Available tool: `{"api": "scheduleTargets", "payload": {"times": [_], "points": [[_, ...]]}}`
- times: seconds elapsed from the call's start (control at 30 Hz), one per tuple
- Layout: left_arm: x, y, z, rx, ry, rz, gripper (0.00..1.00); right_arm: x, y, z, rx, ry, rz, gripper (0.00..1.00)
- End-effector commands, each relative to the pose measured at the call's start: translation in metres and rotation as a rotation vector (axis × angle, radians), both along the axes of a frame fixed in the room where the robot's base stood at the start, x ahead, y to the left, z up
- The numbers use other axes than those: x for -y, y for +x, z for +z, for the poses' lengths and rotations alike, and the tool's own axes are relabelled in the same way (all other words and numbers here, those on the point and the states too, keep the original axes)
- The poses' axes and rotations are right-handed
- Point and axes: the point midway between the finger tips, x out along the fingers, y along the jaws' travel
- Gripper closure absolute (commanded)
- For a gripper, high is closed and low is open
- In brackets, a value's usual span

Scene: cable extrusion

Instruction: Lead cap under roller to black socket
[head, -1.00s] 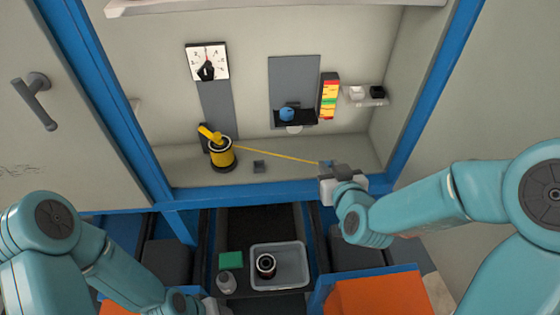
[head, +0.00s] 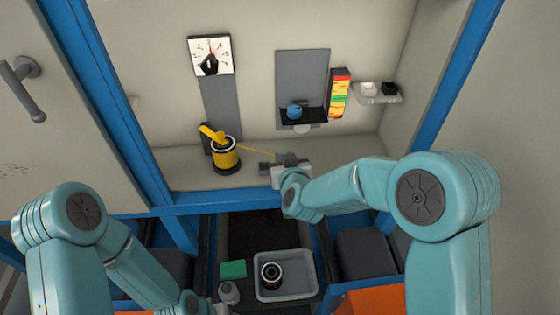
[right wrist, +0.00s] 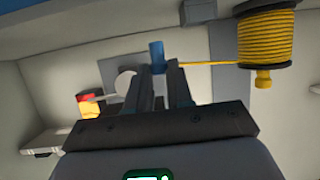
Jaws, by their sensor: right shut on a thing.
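My right gripper (head: 272,163) is shut low in front of the back wall, right of the yellow spool (head: 226,155). In the right wrist view a blue cylindrical piece, seemingly the cap (right wrist: 157,54), shows at its fingertips (right wrist: 160,70). The yellow cable (right wrist: 205,64) runs taut from the spool (right wrist: 264,40) to it. A pale round part, likely the roller (head: 303,128), sits under a small black shelf; it also shows in the wrist view (right wrist: 125,82). The black socket (head: 390,88) is beside a white one on the right bracket. My left arm is low left; its jaws are out of frame.
A blue knob-like piece (head: 294,112) is on the black shelf. A coloured scale strip (head: 339,92) stands right of it, and a dial (head: 210,55) is above the spool. A grey tray (head: 285,288) holds a dark reel (head: 271,275). The ledge right of my gripper is clear.

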Motion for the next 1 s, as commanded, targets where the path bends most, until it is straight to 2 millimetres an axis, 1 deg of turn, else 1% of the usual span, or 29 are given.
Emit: {"api": "scheduleTargets", "payload": {"times": [0.03, 0.1, 0.17, 0.27, 1.0], "points": [[0.0, 0.0, -0.001, 0.0, 0.0, 0.0, 0.53, -0.006, 0.002, -0.003, 0.0, 0.001, 0.005, 1.0], [0.0, 0.0, -0.001, 0.0, 0.0, 0.0, 0.53, -0.01, 0.004, -0.004, 0.001, 0.002, 0.007, 1.0], [0.0, 0.0, -0.002, 0.0, 0.0, 0.0, 0.53, -0.01, 0.005, -0.004, 0.001, 0.002, 0.007, 1.0], [0.0, 0.0, -0.004, 0.0, 0.0, 0.0, 0.53, -0.004, 0.006, -0.004, 0.001, 0.002, 0.006, 1.0], [0.0, 0.0, -0.017, 0.0, 0.0, 0.0, 0.53, 0.093, 0.009, -0.005, 0.0, 0.001, 0.001, 1.0]]}}
